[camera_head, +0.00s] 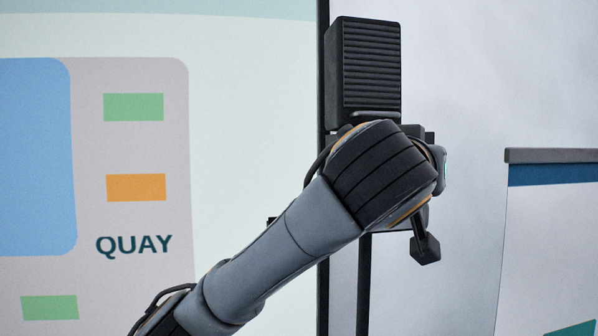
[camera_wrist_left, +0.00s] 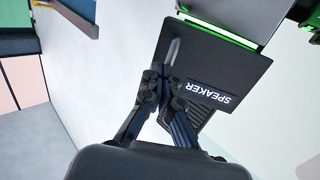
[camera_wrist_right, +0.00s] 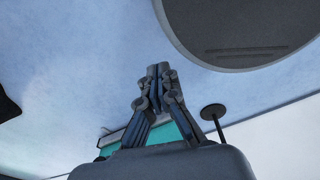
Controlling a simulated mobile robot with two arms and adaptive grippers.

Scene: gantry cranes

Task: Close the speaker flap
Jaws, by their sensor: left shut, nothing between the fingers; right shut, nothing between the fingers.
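In the left wrist view, the speaker flap (camera_wrist_left: 225,70) is a dark panel marked "SPEAKER", with a slim grey handle (camera_wrist_left: 174,52). A bright green-white strip runs along its upper edge, and a ribbed dark part shows below it. My left gripper (camera_wrist_left: 161,74) is shut and empty, its tips overlapping the flap beside the lower end of the handle; I cannot tell whether they touch. In the head view, a black ribbed unit (camera_head: 364,66) stands above my left arm, which hides what lies below it. My right gripper (camera_wrist_right: 158,70) is shut and empty, away from the flap.
A large pale screen panel (camera_head: 255,110) marked "QUAY" fills the left of the head view. A pale wall (camera_head: 480,60) is behind, with a blue-edged board (camera_head: 555,175) at the right. A round dark body (camera_wrist_right: 245,25) shows above my right gripper.

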